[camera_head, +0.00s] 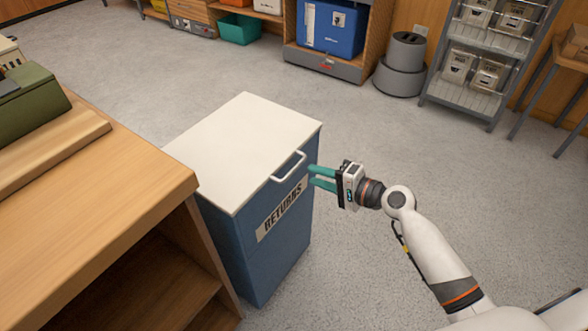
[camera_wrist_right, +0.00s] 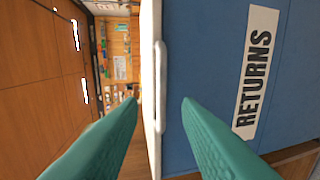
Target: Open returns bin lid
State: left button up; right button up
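The returns bin (camera_head: 272,250) is a blue box with a RETURNS label (camera_head: 282,209) on its front. Its white lid (camera_head: 240,145) lies flat and closed on top. A white handle (camera_head: 289,166) sticks out at the lid's front edge. My right gripper (camera_head: 312,177) is open, with teal fingers pointing at the bin front just right of the handle. In the right wrist view the handle (camera_wrist_right: 160,88) appears ahead, between the two spread fingertips (camera_wrist_right: 160,101), apparently not touched. The label also shows there (camera_wrist_right: 255,75). My left gripper is not in view.
A wooden counter (camera_head: 130,190) stands close on the bin's left, with a green case (camera_head: 30,105) on it. Shelves with a blue box (camera_head: 332,27), a grey round bin (camera_head: 402,65) and a wire rack (camera_head: 480,60) stand at the back. The floor right of the bin is clear.

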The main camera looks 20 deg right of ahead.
aim_at(294, 167)
jog(key=x, duration=0.8)
jog(key=shift+d, duration=0.1)
jog(key=shift+c, duration=0.3)
jog(key=shift+f, duration=0.1)
grip_shut()
